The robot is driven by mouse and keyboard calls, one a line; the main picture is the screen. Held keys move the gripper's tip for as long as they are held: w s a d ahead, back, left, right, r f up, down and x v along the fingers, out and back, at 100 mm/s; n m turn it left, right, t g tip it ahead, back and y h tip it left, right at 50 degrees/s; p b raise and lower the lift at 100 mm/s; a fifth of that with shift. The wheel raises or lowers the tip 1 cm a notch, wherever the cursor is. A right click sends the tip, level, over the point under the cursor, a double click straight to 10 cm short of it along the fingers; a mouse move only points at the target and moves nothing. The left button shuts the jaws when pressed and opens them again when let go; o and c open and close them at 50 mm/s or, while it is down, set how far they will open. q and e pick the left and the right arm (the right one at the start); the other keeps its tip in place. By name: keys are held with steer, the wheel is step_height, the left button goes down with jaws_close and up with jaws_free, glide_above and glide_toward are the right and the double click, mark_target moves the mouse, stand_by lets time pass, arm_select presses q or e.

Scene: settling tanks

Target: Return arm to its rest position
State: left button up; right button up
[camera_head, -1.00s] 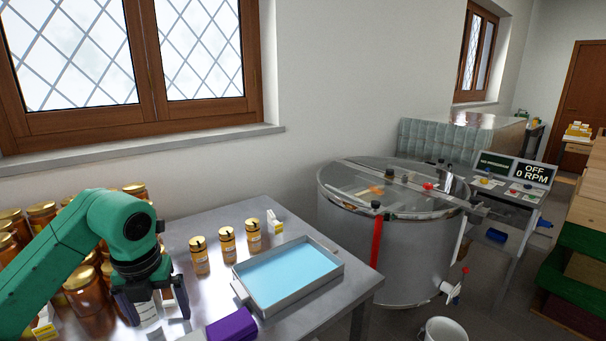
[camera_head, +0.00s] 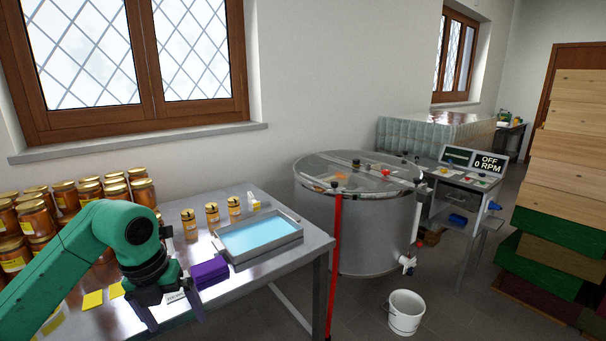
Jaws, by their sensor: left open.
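My left arm is green and comes in from the left in the head view. Its gripper (camera_head: 172,312) points down over the front left of the metal table (camera_head: 268,294). The jaws are open and apart. A small white label card (camera_head: 176,296) shows just behind the fingers; I cannot tell whether they touch it. A purple block (camera_head: 209,271) lies just right of the gripper. My right gripper is not in view.
Honey jars (camera_head: 66,199) crowd the table's left side. A tray of blue liquid (camera_head: 258,236) and small jars (camera_head: 212,213) stand behind the purple block. A steel tank (camera_head: 361,230), white bucket (camera_head: 404,312) and stacked wooden boxes (camera_head: 562,190) stand to the right.

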arm_select(q)
steer(key=w+d+f+n+t+h, duration=0.25)
steer(key=w+d+f+h, duration=0.2)
steer(key=d+h, duration=0.25)
steer(key=w+d+f+n+t+h, duration=0.2)
steer(key=w+d+f+n+h, duration=0.2)
steer(key=w+d+h, duration=0.15)
steer(key=a+f+n+t+y, duration=0.3)
steer(key=a+f+n, duration=0.3)
steer(key=f, duration=0.4)
steer(key=a+f+n+t+y, duration=0.3)
steer(key=a+f+n+t, duration=0.1)
steer(key=f+n, duration=0.5)
steer(key=s+a+f+n+g+y, duration=0.3)
steer(key=s+f, duration=0.7)
steer(key=f, duration=0.1)
steer(key=s+a+f+n+g+y, duration=0.2)
steer(key=s+a+f+n+y, duration=0.1)
steer(key=s+f, duration=0.75)
steer(key=s+f+n+g, duration=0.2)
steer(key=s+f, duration=0.3)
steer(key=s, duration=0.6)
steer(key=s+f+n+g+y, duration=0.1)
steer(key=s+f+g, duration=0.4)
steer(key=s, duration=0.7)
steer(key=shift+s+d+n, duration=0.25)
steer(key=shift+d+n, duration=0.2)
